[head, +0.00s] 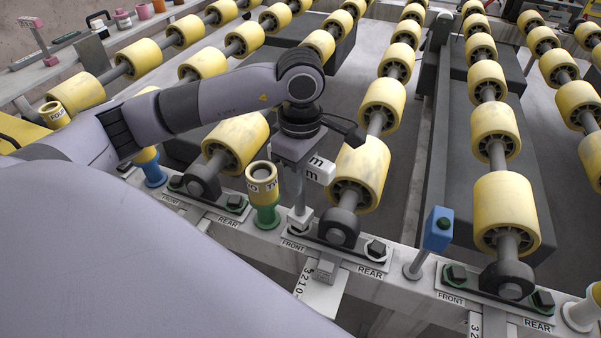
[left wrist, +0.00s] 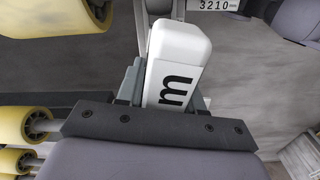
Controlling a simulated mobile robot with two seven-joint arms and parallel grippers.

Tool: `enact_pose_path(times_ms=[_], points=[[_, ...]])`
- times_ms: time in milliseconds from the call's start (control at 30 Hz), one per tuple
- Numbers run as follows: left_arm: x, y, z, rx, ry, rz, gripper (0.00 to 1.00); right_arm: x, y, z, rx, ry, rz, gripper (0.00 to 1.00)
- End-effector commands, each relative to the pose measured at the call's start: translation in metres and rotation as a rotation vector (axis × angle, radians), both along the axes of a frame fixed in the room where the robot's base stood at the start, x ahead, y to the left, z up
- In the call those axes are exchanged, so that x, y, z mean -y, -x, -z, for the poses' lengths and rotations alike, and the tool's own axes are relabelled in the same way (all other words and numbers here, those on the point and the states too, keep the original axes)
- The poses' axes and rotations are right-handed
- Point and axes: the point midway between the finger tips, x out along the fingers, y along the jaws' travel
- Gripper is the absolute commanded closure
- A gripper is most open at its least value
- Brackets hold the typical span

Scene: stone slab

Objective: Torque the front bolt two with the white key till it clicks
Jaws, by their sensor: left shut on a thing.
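The white key (head: 318,168) has a block handle marked "m", a grey shaft and a white socket at its foot. My left gripper (head: 299,160) is shut on the handle; in the left wrist view the handle (left wrist: 180,55) sits between the jaws (left wrist: 165,95). The key stands about upright over the front bolt of the middle bearing bracket (head: 345,247), by the FRONT label (head: 292,246). The socket hides most of that bolt, so full seating cannot be told. The bracket's rear bolt (head: 375,249) is uncovered. My right gripper is out of view.
A yellow-and-green tool (head: 263,195) stands just left of the key. A blue tool (head: 438,230) stands to the right, beside another bracket (head: 497,292). Yellow rollers (head: 360,170) rise close behind the key. A slotted "3210" plate (head: 318,290) hangs in front.

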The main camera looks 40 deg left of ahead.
Motion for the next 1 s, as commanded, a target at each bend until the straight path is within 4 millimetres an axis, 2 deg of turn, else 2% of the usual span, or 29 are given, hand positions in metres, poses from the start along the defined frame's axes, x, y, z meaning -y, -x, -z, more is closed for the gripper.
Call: enact_pose_path(times_ms=[1000], points=[[0.000,0.000,0.015,0.002,0.000,0.000,1.00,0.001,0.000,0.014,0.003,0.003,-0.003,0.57]])
